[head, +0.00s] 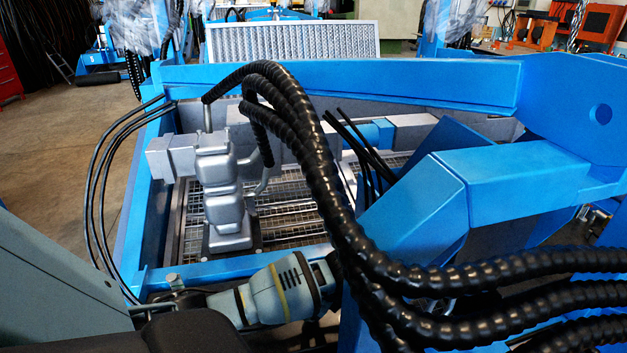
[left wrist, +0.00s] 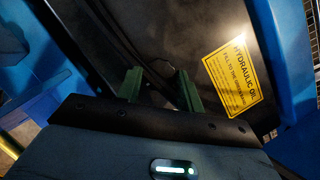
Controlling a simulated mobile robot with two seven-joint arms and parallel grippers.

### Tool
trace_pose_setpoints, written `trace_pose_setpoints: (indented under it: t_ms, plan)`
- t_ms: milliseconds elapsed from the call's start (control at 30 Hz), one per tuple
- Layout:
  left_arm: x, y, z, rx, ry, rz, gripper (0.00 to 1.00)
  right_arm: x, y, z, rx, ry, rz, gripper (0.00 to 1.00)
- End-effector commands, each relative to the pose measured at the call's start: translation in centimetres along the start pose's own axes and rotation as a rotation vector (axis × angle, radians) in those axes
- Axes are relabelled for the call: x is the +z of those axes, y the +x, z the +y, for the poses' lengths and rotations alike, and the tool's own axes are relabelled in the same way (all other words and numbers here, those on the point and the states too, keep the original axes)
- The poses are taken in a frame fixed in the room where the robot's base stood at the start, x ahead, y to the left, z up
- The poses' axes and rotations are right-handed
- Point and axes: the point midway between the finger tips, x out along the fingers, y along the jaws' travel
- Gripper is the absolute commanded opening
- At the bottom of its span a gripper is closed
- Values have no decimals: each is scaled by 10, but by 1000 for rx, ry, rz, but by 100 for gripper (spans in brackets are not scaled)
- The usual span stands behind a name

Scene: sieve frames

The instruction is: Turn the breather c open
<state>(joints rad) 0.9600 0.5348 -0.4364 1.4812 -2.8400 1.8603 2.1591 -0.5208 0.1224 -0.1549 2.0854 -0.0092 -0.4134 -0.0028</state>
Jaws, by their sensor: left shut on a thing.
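My left gripper (left wrist: 160,82) shows in the left wrist view, with two green fingers standing apart. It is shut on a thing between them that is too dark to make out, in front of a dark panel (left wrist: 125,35). I cannot tell from the picture whether this thing is breather c, or how far it is turned. A yellow label (left wrist: 232,78) reading "HYDRAULIC OIL" is on the dark surface right of the fingers. In the head view my left wrist points right, and its fingers are hidden behind the hoses and blue frame. My right gripper is not in view.
Thick black ribbed hoses (head: 335,205) arch over the blue frame (head: 340,82) and run to the lower right. A silver motor unit (head: 222,195) stands over the sieve mesh (head: 283,222). Thin black hoses (head: 92,205) hang at the left. Open floor (head: 65,140) lies beyond, at left.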

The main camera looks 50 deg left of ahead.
Motion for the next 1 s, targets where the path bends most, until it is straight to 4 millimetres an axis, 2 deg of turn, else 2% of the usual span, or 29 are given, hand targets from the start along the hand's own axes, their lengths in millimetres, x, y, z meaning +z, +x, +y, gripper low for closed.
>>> trace_pose_setpoints:
  t_ms: [33, 67, 200, 567, 1000]
  plan:
    - [-1, 1, 1, 3, 0, 2, 14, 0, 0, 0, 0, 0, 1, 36]
    - [-1, 1, 1, 3, 0, 2, 41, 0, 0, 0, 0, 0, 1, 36]
    - [-1, 0, 1, 1, 0, 1, 59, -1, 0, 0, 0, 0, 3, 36]
    - [0, -5, 0, -1, 0, 1, 59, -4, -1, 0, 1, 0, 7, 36]
    - [1, -70, -1, -3, -1, 1, 59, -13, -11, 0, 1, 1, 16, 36]
